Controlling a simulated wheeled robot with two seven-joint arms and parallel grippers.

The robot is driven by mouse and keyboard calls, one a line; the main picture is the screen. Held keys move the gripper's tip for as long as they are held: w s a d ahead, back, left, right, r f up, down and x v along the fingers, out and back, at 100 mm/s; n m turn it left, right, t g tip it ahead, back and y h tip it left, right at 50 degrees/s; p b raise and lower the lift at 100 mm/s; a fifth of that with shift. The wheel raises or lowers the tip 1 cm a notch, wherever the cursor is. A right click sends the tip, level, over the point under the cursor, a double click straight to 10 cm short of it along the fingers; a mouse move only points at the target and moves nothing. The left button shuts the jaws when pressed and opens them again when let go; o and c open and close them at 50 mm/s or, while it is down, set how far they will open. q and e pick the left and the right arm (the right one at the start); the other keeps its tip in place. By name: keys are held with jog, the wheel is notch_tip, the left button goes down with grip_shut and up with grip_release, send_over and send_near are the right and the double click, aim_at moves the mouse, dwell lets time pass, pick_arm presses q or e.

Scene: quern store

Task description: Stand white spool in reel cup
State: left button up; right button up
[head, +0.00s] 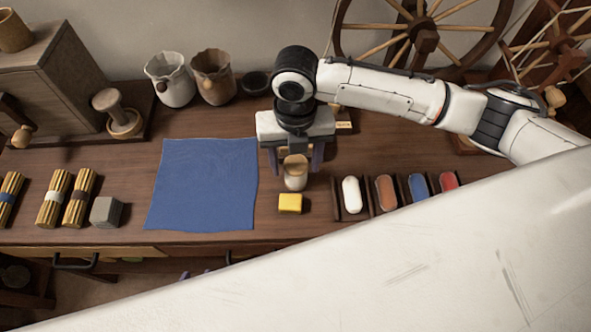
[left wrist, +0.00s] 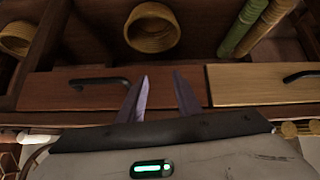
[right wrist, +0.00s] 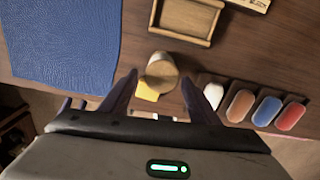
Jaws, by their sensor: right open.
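A pale cylinder with a tan wooden end, apparently the white spool (head: 295,176), stands on the table, seen also in the right wrist view (right wrist: 160,72). My right gripper (head: 296,160) is open above it, with a finger to either side; in the right wrist view the spool shows between and beyond the fingertips (right wrist: 158,77). I cannot tell whether they touch it. I cannot clearly identify the reel cup; a wooden cup-like piece (head: 124,127) with a knobbed peg stands at the back left. My left gripper (left wrist: 161,76) is open and empty before the drawer fronts.
A yellow block (head: 290,203) lies just in front of the spool. White, brown, blue and red rounded pieces (head: 352,194) sit in a divided rack to the right. A blue cloth (head: 203,185) lies left. An empty wooden tray (right wrist: 155,18) lies behind the spool. My left arm hides the front right.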

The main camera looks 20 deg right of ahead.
jog(key=f, duration=0.5)
jog(key=shift+w+d+f, duration=0.1)
jog(key=shift+w+d, duration=0.05)
jog(key=shift+w, duration=0.05)
jog(key=c, duration=1.1)
